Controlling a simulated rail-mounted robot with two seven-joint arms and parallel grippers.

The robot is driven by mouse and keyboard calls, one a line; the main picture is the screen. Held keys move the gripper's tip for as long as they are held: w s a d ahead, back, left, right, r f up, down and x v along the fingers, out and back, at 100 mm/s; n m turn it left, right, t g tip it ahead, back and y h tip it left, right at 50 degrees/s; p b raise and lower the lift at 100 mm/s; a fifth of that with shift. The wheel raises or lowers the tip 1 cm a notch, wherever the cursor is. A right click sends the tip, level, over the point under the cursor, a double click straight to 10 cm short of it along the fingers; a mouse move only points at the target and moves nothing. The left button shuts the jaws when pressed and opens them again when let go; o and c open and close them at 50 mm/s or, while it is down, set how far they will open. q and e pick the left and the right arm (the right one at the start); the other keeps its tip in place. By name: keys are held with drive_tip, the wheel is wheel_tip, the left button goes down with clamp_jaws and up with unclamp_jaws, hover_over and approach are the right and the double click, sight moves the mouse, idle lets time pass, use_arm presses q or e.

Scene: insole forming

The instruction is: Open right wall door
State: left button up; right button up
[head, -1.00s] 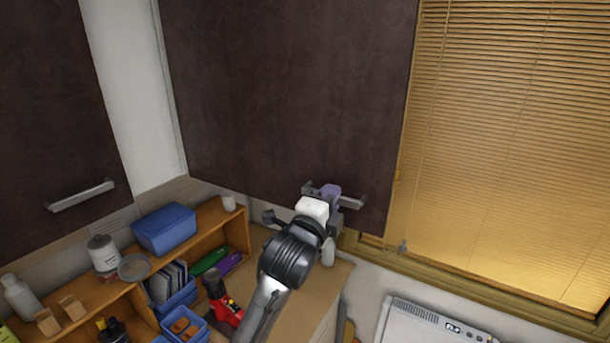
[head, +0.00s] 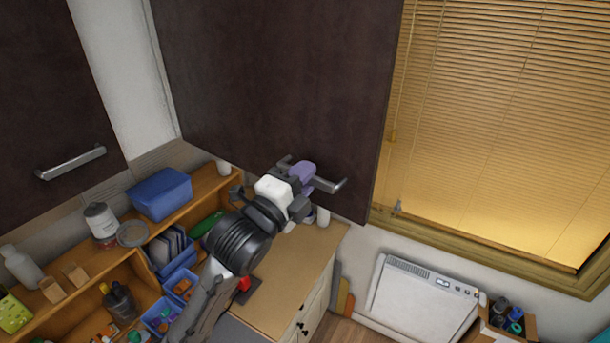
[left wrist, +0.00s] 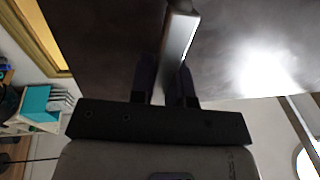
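The right wall door (head: 270,85) is a dark brown cabinet door with a silver bar handle (head: 330,185) near its lower right. It stands partly open, its right edge swung out from the wall. My left gripper (head: 305,174) is at the handle, and its fingers are shut on it. In the left wrist view the handle (left wrist: 178,45) runs between the two dark fingers (left wrist: 167,88), against the dark door (left wrist: 100,40). The inside of the cabinet is hidden. My right gripper is not in view.
A second dark door (head: 50,90) with its own handle (head: 70,163) is at the left. Below are a wooden shelf (head: 205,195) with a blue box (head: 160,193), bottles and bins, and a counter (head: 290,262). A window with blinds (head: 490,120) and a white heater (head: 420,303) are at the right.

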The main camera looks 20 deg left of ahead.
use_arm(q)
drive_tip(key=o, duration=0.3)
drive_tip(key=shift+o, duration=0.2)
drive_tip(key=b+v, duration=0.5)
drive_tip(key=v, duration=0.9)
drive_tip(key=shift+r, duration=0.1)
